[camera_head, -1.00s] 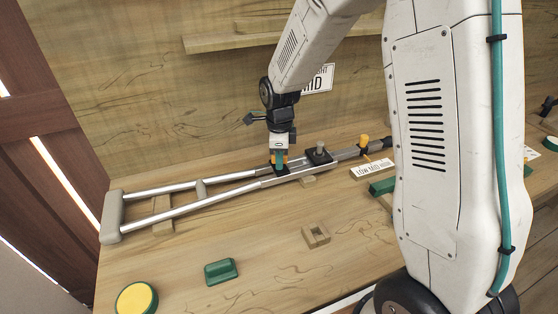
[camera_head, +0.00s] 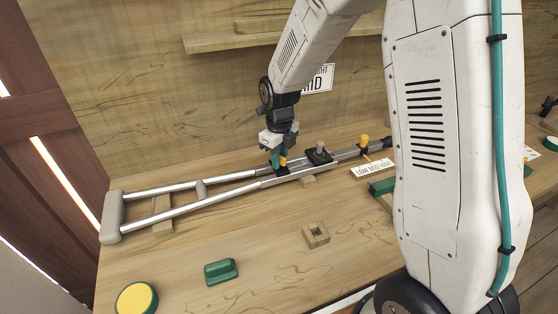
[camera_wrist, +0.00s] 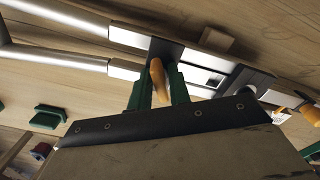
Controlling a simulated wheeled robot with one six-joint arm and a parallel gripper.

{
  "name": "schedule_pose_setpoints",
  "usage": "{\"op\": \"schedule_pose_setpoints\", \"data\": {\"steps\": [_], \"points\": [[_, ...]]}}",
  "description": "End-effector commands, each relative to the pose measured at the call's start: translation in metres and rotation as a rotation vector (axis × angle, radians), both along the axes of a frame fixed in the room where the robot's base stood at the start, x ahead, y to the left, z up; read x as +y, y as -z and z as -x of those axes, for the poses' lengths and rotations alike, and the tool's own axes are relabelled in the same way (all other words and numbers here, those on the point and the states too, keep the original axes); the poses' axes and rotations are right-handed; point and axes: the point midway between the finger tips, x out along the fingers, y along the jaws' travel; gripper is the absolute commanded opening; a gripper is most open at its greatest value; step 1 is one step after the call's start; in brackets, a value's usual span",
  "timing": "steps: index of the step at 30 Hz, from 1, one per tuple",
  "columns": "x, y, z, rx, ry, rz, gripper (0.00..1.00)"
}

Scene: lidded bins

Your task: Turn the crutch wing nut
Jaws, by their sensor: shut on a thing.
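The crutch (camera_head: 220,187) lies on the wooden bench, its padded end at the left and its shaft running to the upper right. My gripper (camera_head: 280,163) points down over the crutch's middle, at a black block on the frame. In the wrist view the green fingers of my gripper (camera_wrist: 160,88) are shut on the orange wing nut (camera_wrist: 158,80), which sits between them over the black block (camera_wrist: 165,52).
A second black block with a grey knob (camera_head: 319,149) and a yellow knob (camera_head: 364,141) stand farther along the crutch. A "LOW MID HIGH" label (camera_head: 371,168), a wooden block with a hole (camera_head: 316,235), a green handle (camera_head: 221,271) and a yellow button (camera_head: 136,299) are nearby.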

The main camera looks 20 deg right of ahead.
Motion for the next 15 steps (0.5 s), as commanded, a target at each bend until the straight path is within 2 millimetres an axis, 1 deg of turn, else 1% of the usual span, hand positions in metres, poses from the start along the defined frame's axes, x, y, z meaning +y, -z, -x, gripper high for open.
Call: {"op": "schedule_pose_setpoints", "data": {"steps": [4,5,6,15], "points": [[0.0001,-0.0011,-0.0011,-0.003,-0.001,-0.001,0.04],[0.0001,-0.0011,-0.0011,-0.003,-0.001,-0.001,0.25],[0.0001,-0.0011,-0.0011,-0.003,-0.001,-0.001,0.29],[0.0000,-0.0026,-0.0007,-0.002,-0.002,0.000,0.29]]}}
